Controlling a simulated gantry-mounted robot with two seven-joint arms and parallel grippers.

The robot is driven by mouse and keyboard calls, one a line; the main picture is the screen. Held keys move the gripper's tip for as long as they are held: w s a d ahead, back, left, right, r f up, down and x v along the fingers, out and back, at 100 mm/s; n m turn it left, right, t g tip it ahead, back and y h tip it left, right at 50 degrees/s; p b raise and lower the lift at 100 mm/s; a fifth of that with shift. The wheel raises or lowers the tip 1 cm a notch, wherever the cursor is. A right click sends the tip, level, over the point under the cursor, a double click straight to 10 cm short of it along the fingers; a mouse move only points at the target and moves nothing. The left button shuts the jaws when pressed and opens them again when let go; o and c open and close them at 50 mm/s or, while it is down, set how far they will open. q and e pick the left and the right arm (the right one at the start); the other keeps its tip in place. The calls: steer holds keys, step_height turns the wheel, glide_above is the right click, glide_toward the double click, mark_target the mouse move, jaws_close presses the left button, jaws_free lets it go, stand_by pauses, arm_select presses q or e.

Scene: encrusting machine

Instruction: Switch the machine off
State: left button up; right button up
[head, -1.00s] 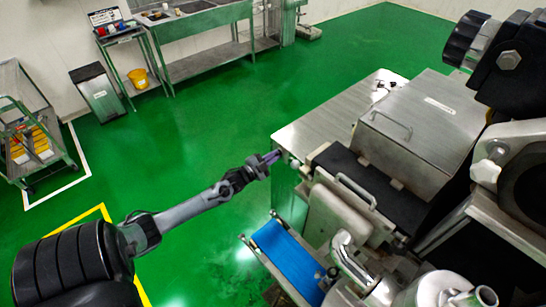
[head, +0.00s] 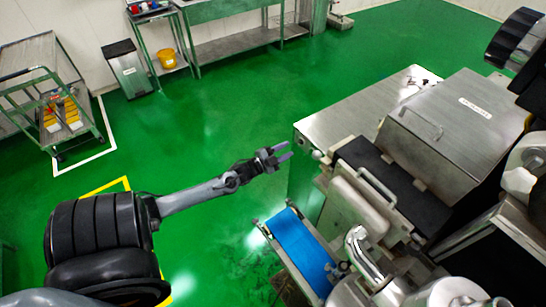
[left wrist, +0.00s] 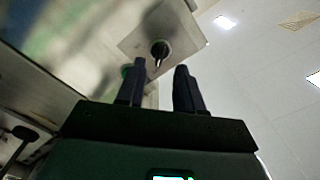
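The machine is a large stainless steel unit (head: 340,108) with a lidded box (head: 450,120) on top and a blue conveyor belt (head: 300,245) at its front. My left gripper (head: 284,152) is open and empty, in the air just left of the machine's corner, apart from it. In the left wrist view, its two dark fingers (left wrist: 160,88) stand apart. Beyond them is a metal plate (left wrist: 185,25) with a black knob (left wrist: 160,50); a bit of green beside it is partly hidden by the left finger. My right gripper is not in view.
Green floor (head: 220,120) lies clear left of the machine. A wheeled rack (head: 50,95) stands at the far left.

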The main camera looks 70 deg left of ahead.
arm_select(q)
steer(key=s+d, duration=0.1)
steer(key=s, duration=0.5)
stand_by(0.4)
steer(key=d+r+n+g+h+p, duration=0.15)
steer(key=d+r+p, duration=0.35)
steer(key=d, duration=0.9)
steer(key=d+r+n+g+h+p, duration=0.1)
steer(key=d+r+n+g+p, duration=0.3)
steer(key=d, duration=1)
steer(key=s+d+r+g+h+p, duration=0.1)
steer(key=s+d+r+g+p, duration=0.15)
steer(key=s+d+r, duration=0.4)
steer(key=s+d+f+g, duration=0.1)
steer(key=s+d+g, duration=0.1)
steer(key=s+g, duration=0.3)
steer(key=shift+s+f+g+b, duration=0.2)
steer(key=shift+s+g+b, duration=0.2)
steer(key=shift+s, duration=0.1)
